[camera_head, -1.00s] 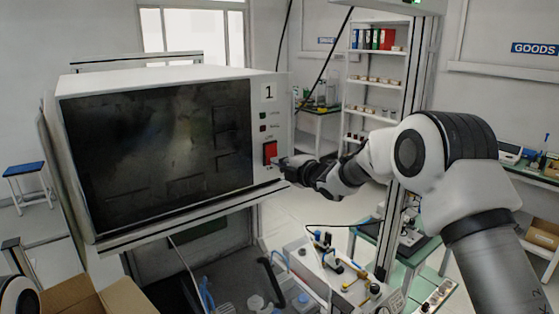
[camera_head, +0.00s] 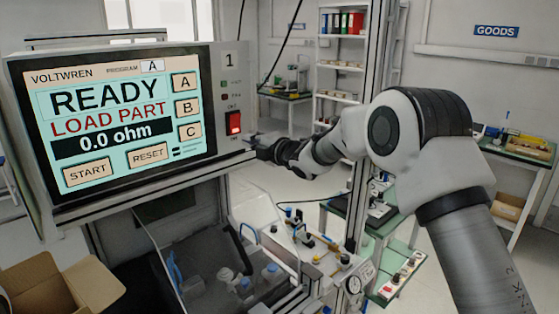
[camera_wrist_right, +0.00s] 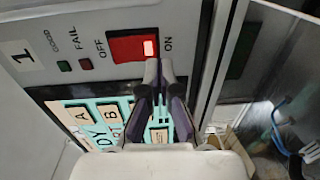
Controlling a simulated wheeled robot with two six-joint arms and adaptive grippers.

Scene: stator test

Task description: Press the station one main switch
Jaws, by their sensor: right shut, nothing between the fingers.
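The red main switch (camera_head: 233,122) is on the right side of the panel marked 1, and it glows. In the right wrist view the switch (camera_wrist_right: 133,47) shows a lit patch at its ON end. The station one screen (camera_head: 120,120) is lit and reads READY, LOAD PART, 0.0 ohm. My right gripper (camera_head: 252,144) is shut and empty, just below and right of the switch. In the right wrist view its fingertips (camera_wrist_right: 160,70) overlap the switch's edge near ON; I cannot tell whether they touch. My left gripper is not in view.
A test fixture (camera_head: 300,240) stands below and right of the screen. An open cardboard box (camera_head: 62,285) is at the lower left. Shelves (camera_head: 340,60) and green-topped tables stand behind. Floor around the right arm looks open.

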